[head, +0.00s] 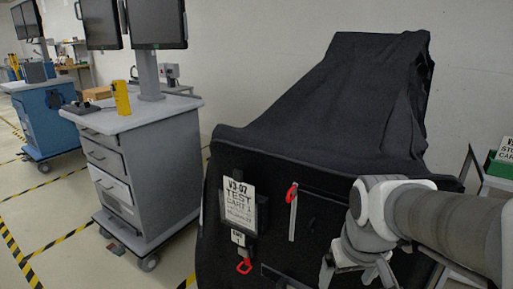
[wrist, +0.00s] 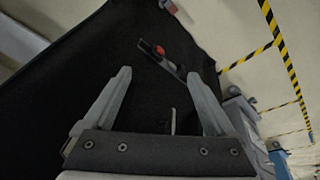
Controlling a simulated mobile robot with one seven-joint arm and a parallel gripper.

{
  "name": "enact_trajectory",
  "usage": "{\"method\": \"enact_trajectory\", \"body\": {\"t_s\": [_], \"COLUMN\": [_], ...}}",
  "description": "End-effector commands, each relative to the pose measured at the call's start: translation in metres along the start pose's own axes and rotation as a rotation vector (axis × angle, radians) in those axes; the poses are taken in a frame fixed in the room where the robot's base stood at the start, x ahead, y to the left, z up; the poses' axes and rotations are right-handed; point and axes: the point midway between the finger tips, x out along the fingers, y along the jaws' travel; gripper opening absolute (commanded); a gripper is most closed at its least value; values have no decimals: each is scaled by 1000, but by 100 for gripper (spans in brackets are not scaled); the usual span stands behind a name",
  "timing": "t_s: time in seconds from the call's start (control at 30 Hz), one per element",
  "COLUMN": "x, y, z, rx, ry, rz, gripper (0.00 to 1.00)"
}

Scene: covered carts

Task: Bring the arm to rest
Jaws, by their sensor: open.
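My arm reaches in from the right in the head view, in front of the black-covered cart (head: 345,110). My gripper (head: 357,280) hangs low at the bottom edge, partly cut off. In the wrist view my gripper (wrist: 160,85) shows two fingers spread wide with nothing between them that I can see held. Beyond the fingers is the dark cover (wrist: 95,50) with a strap and red clip (wrist: 160,50). Whether the fingertips touch the cover I cannot tell.
A sign (head: 239,204) and red hooks (head: 291,192) hang on the cover's front. A grey cart (head: 150,170) with monitors stands left, a blue cart (head: 45,122) farther left. A rack with a green box (head: 499,168) stands right. Open floor (head: 75,235) lies at the lower left.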

Motion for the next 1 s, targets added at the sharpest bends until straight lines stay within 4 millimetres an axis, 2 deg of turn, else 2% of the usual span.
{"method": "enact_trajectory", "body": {"t_s": [0.03, 0.2, 0.47, 0.53, 1.0], "x": [-14, -46, -81, -102, -201], "y": [-3, -12, -22, -20, -12], "z": [4, 20, 46, 40, 11], "rx": [8, 42, 87, 91, 89], "ry": [31, 112, 216, 213, 211], "rz": [1, -10, -50, -51, -50], "gripper": [90, 90, 90, 90, 90]}}
